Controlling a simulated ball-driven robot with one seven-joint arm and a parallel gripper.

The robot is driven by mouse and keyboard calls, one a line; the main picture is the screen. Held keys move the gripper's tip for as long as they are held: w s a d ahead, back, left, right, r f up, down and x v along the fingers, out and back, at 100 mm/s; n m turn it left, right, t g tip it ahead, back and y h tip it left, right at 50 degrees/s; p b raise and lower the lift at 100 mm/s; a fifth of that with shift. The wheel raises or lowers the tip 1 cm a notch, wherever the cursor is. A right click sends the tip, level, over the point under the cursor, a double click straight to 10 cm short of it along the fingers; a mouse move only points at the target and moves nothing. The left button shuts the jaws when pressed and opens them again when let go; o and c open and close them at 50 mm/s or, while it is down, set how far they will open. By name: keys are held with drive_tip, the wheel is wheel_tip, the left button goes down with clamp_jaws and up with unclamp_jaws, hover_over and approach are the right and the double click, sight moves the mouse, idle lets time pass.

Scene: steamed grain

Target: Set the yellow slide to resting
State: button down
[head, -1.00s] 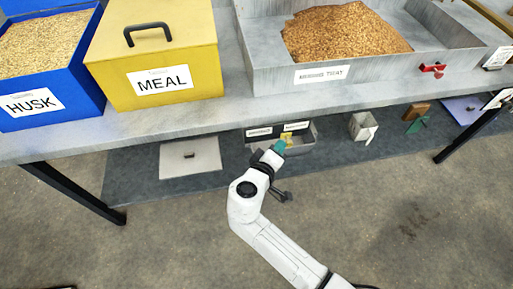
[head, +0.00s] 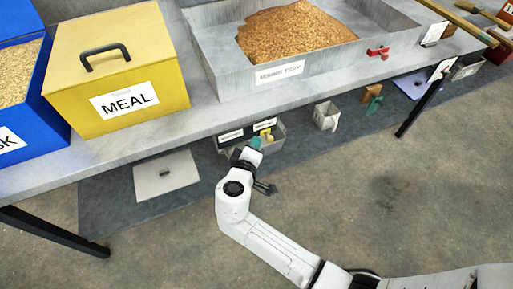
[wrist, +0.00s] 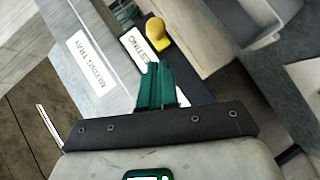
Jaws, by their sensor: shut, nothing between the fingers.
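In the head view the yellow slide (head: 267,134) sits at the front of a grey bin (head: 276,143) under the bench, below the right of two small labels. My gripper (wrist: 154,68) is shut and empty, its green fingertips together over the label's near end. The fingertips appear just short of the knob; I cannot tell whether they touch. In the head view my gripper (head: 256,143) is just left of the slide.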

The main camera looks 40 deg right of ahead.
drive_tip(key=p+v, duration=0.1)
drive_tip(key=v, duration=0.9)
drive_tip(key=shift+a, duration=0.45)
drive_tip(key=shift+w+r, duration=0.1)
drive_tip(key=shift+w, duration=0.1)
